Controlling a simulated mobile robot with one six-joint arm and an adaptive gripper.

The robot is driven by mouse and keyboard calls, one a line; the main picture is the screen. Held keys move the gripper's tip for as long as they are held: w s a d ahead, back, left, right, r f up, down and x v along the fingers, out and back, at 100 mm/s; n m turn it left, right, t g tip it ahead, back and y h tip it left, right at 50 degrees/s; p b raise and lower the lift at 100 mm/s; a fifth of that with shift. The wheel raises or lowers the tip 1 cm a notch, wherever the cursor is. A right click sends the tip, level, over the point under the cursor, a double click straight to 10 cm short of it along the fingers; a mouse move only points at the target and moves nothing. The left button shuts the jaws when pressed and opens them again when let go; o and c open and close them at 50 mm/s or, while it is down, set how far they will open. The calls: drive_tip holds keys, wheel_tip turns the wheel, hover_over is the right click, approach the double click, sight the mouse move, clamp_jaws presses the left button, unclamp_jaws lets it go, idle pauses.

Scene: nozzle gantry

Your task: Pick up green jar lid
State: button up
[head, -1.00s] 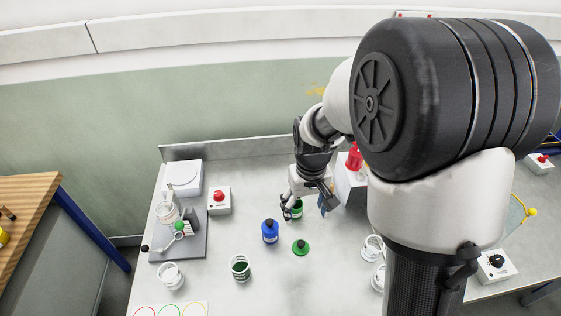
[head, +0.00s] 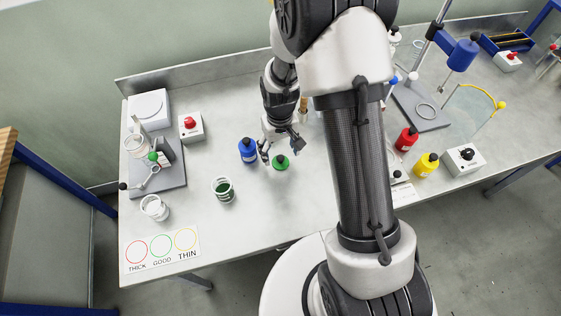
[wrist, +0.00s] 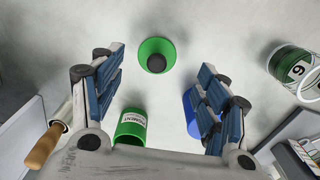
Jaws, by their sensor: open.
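The green jar lid (head: 281,162) is a round green disc with a black knob, lying on the grey bench right of the blue bottle. In the wrist view the lid (wrist: 156,56) lies between and just beyond the fingertips. My gripper (head: 283,149) is open and empty, pointing down close to the lid; its blue-padded fingers (wrist: 160,62) spread to either side in the wrist view. I cannot tell the exact height of the fingertips above the bench. A green pigment jar (wrist: 130,128) stands near the left finger's base; the gripper hides it in the head view.
The blue bottle (head: 247,151) stands close left of my gripper, partly behind the right finger in the wrist view. A jar with green contents (head: 223,190) stands to the front left. A wooden handle (wrist: 42,148) shows at lower left. The bench in front of the lid is clear.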

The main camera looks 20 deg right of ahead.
sight(281, 157)
drive_tip(key=f+b, duration=0.1)
drive_tip(key=f, duration=0.4)
drive_tip(key=shift+w+d+f+b, duration=0.1)
drive_tip(key=shift+w+d+b, duration=0.1)
drive_tip(key=shift+b, duration=0.15)
drive_tip(key=shift+c, duration=0.3)
drive_tip(key=c, duration=0.8)
